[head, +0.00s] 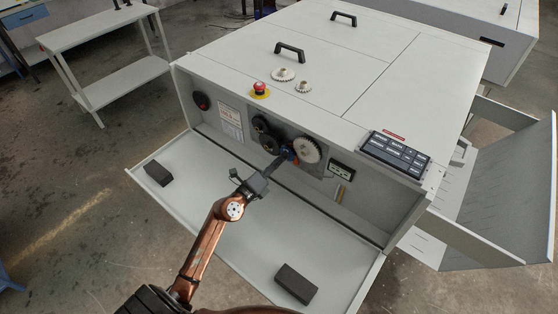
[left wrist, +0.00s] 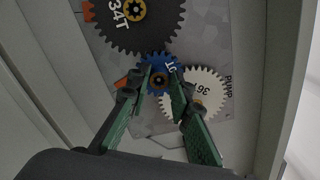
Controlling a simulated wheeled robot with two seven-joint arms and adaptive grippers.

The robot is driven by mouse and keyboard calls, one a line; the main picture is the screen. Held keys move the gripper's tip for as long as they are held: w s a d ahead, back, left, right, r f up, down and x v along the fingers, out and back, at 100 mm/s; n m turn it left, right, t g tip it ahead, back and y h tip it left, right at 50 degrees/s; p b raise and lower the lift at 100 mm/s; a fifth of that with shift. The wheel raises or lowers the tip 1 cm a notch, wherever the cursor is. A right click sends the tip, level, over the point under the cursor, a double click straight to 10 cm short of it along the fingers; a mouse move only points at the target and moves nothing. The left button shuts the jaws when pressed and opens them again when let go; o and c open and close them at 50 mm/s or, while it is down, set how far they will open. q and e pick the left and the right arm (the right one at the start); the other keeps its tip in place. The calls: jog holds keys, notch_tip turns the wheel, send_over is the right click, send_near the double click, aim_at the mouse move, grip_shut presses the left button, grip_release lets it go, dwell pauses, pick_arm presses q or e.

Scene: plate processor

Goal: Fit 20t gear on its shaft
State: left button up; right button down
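The small blue gear (left wrist: 157,82), its marking partly hidden, lies between the fingertips of my left gripper (left wrist: 160,84). The fingers are at its two sides and seem to grip it. A dark centre shows in its middle; I cannot tell whether it is seated fully on a shaft. It sits between the dark 34T gear (left wrist: 128,20) and the white 36T gear (left wrist: 198,95), close to both. In the head view my left gripper (head: 278,164) reaches into the open front of the machine, and the blue gear (head: 286,152) shows only as a small patch. My right gripper is out of view.
Dark gears (head: 264,133) and the white gear (head: 307,150) are on the recessed panel. Two pale gears (head: 283,74) (head: 303,87) lie on the machine top by the red stop button (head: 260,88). Dark blocks (head: 296,284) (head: 158,174) lie on the front tray (head: 235,258).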

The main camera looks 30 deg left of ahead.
pick_arm(q)
jog(key=o, duration=0.4)
jog(key=shift+o, duration=0.2)
jog(key=s+a, duration=0.1)
jog(key=s, duration=1.1)
jog(key=shift+f, duration=0.1)
